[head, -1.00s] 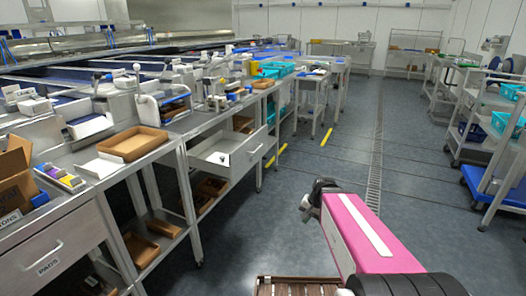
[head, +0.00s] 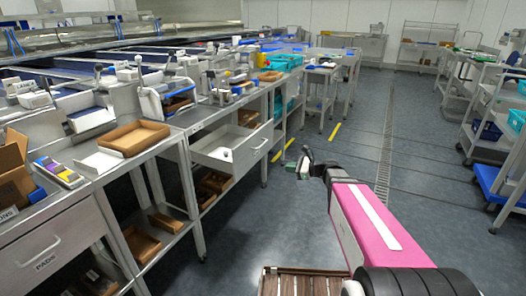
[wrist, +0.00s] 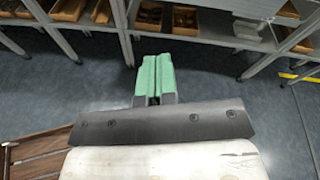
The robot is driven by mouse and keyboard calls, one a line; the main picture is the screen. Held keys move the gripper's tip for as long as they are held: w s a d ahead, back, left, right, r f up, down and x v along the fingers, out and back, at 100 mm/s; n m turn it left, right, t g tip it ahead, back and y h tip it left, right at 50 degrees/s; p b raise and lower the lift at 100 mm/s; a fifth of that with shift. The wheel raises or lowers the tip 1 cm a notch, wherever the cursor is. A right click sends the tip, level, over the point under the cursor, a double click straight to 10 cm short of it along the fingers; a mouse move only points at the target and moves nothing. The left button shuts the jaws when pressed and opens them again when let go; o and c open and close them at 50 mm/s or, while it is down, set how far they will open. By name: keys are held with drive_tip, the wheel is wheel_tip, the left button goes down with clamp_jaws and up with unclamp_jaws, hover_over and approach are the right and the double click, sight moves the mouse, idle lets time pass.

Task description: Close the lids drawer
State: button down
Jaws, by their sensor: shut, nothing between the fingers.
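A shut drawer marked PADS (head: 48,252) is at the near left. My gripper (head: 303,158) is in front of the open drawer, to its right in the picture, above the floor and apart from the handle. In the wrist view its green fingers (wrist: 154,76) are together with nothing between them.
A brown tray (head: 133,138) and a cardboard box (head: 14,172) sit on the bench. Shelves below hold brown trays (head: 166,222). Carts (head: 490,175) stand on the right. The floor (head: 270,215) between is clear. My wooden-slatted deck shows at the bottom.

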sight(262, 150)
drive_tip(key=w+r+m+t+y, duration=0.2)
drive_tip(key=w+r+m, duration=0.1)
drive_tip(key=r+m, duration=0.1)
drive_tip(key=x, duration=1.4)
drive_tip(key=shift+f, duration=0.2)
